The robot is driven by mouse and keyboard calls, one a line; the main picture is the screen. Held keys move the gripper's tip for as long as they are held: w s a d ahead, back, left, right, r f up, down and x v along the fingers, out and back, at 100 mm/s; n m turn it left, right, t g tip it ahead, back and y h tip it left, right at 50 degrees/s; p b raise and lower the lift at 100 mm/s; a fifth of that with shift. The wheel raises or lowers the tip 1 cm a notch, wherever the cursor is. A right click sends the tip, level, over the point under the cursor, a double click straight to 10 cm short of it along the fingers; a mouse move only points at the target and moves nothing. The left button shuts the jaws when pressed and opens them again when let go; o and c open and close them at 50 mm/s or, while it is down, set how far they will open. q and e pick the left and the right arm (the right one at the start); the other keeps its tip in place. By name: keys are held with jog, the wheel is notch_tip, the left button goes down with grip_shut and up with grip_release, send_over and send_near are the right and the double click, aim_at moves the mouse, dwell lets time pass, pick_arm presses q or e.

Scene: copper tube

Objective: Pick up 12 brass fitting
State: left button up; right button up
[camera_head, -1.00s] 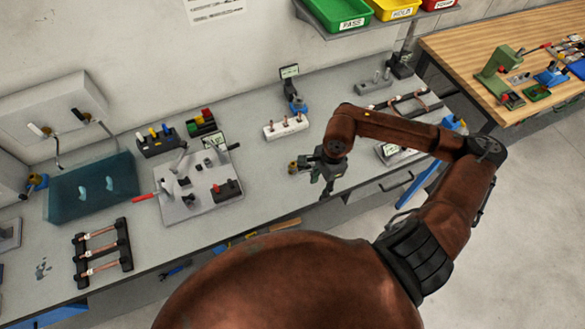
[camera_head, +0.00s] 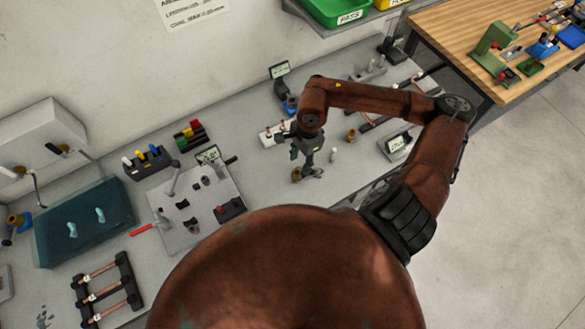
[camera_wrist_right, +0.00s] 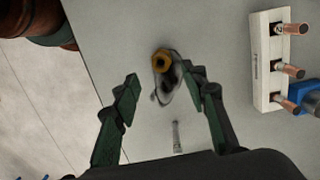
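A brass fitting (camera_wrist_right: 161,60), a small golden ring-like piece, shows in the right wrist view beside a dark, shiny oval item (camera_wrist_right: 170,84). In the head view the fitting (camera_head: 297,175) is on the grey bench, just left of my right gripper's tips. My right gripper (camera_wrist_right: 163,81) is open, its two green fingers spread to either side of the oval item, with the fitting a little beyond the fingertips. It points down at the bench in the head view (camera_head: 307,165), partly hiding what is under it. My left gripper is not in view.
A white block with copper pieces (camera_wrist_right: 270,72) stands right of the gripper in the wrist view. A small pale cylinder (camera_head: 334,155) and another brass piece (camera_head: 351,135) are nearby. A grey fixture plate (camera_head: 180,232) lies left, and a copper tube rack (camera_head: 84,291) lower left.

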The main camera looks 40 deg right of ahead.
aim_at(297, 172)
notch_tip(297, 172, down, 3)
jog(key=shift+s+a+r, duration=0.1)
jog(key=shift+s+r, duration=0.05)
jog(key=shift+r, duration=0.05)
jog(key=shift+f+p, duration=0.35)
jog(key=shift+p, duration=0.1)
jog(key=f, duration=0.2)
jog(key=f+p, duration=0.1)
jog(key=shift+w+a+f, duration=0.2)
jog(key=shift+a+f, duration=0.05)
jog(key=shift+f, duration=0.35)
jog(key=c, duration=0.7)
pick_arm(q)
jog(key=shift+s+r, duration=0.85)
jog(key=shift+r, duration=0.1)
pick_arm(e)
grip_shut()
